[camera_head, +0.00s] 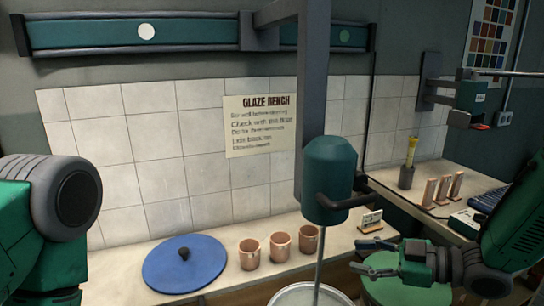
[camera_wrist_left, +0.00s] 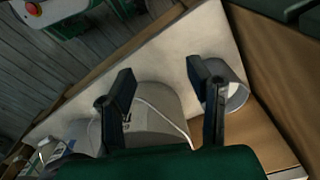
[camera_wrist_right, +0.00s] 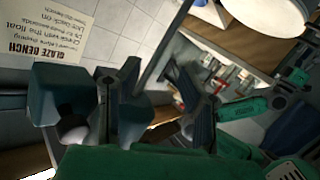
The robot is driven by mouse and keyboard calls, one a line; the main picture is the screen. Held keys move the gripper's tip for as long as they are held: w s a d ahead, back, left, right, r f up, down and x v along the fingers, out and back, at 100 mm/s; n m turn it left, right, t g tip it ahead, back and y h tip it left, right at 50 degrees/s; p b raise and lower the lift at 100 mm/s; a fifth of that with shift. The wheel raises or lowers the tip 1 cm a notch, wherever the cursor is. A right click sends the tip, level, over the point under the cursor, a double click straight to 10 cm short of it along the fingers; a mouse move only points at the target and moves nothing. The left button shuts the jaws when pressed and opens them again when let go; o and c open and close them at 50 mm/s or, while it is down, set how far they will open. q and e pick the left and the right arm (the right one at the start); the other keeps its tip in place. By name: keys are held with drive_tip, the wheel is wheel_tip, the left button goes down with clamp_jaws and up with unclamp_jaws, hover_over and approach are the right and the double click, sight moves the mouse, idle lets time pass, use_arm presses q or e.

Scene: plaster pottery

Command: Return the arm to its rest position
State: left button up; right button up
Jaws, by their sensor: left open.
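My right gripper (camera_head: 362,256) is at the lower right of the head view, fingers spread, beside the mixer and above a green round lid (camera_head: 405,292). The right wrist view shows its two fingers (camera_wrist_right: 150,70) apart with nothing held between them. My left gripper (camera_wrist_left: 160,74) shows in the left wrist view with its fingers wide apart and empty. A grey bucket (camera_wrist_left: 160,108) lies beyond the fingers. In the head view only part of my left arm (camera_head: 45,215) shows at the left edge; its gripper is out of that view.
A teal mixer (camera_head: 330,175) hangs from a grey post above a pale bucket (camera_head: 308,294). A blue round lid (camera_head: 185,270) and three copper-coloured cups (camera_head: 280,246) stand on the bench (camera_head: 125,266). A small sign (camera_head: 370,221) and a brush holder (camera_head: 406,176) stand farther right.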

drive_tip(key=s+f+m+h, duration=0.5)
drive_tip(key=f+m, duration=0.1)
drive_tip(key=f, duration=0.7)
drive_tip(key=s+d+f+m+g+h, duration=0.2)
drive_tip(key=s+f, duration=0.3)
drive_tip(key=s, duration=0.4)
drive_tip(key=s+d+f+m+g+h, duration=0.2)
drive_tip(key=s+d+f+m+h, duration=0.1)
drive_tip(key=s, duration=0.6)
drive_tip(key=s+d+f+m+g+h+b, duration=0.1)
drive_tip(key=s+d+f+m+g+h, duration=0.1)
drive_tip(key=s+f, duration=0.4)
drive_tip(key=s+d+m+h, duration=0.1)
drive_tip(key=s+d+m, duration=0.1)
drive_tip(key=s, duration=0.1)
drive_tip(key=shift+f+g, duration=0.4)
drive_tip(key=shift+d, duration=0.1)
